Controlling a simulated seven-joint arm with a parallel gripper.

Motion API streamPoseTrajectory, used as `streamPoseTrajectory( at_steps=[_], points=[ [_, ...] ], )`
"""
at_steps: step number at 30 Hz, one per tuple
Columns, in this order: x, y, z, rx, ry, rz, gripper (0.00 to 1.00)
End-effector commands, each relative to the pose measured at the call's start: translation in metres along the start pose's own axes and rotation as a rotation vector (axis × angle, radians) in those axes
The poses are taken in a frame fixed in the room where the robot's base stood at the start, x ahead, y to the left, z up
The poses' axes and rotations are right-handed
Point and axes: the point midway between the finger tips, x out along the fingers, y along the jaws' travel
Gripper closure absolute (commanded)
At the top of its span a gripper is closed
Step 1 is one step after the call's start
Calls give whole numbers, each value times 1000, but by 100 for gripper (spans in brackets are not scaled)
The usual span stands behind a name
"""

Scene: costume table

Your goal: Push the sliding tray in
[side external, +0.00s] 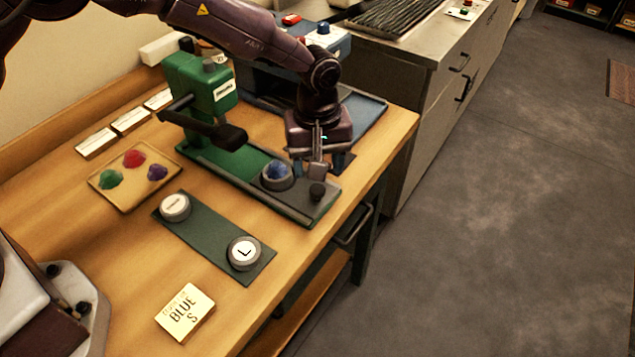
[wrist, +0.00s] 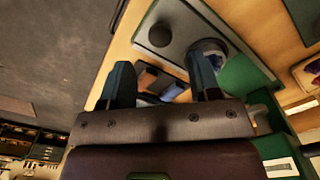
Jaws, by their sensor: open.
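The green press (side external: 205,88) stands on the wooden table with its base running toward the front edge. The grey sliding tray (side external: 297,207) is at the front end of that base, out from under the press head. It carries a round cup with a blue piece (side external: 277,174) and a dark knob (side external: 317,191) at its outer end. My gripper (side external: 309,172) is low beside the tray, near the knob and cup, with its fingers apart. In the wrist view, my gripper (wrist: 162,80) shows both fingers apart, with the knob (wrist: 161,34) beyond them. I cannot tell whether a finger touches the tray.
A dark green mat (side external: 210,231) holds two round dies, one marked L. A small tray (side external: 116,191) holds green, red and purple pieces. A blue machine (side external: 345,125) stands behind my gripper. The table edge is close by.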

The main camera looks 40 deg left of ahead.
Motion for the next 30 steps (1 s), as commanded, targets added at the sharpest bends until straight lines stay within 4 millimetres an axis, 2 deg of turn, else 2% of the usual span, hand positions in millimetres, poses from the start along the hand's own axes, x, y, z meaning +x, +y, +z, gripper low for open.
streamPoseTrajectory(
  at_steps=[3,9,13,21,22,29,30],
  points=[
    [25,-1,0,-1,-1,-2,43],
    [50,0,-1,0,1,0,43],
    [57,0,0,0,1,1,43],
    [59,0,0,0,1,2,43],
    [58,0,0,1,1,2,45],
    [58,0,0,1,1,2,98],
    [58,0,0,1,1,2,100]
  ],
)
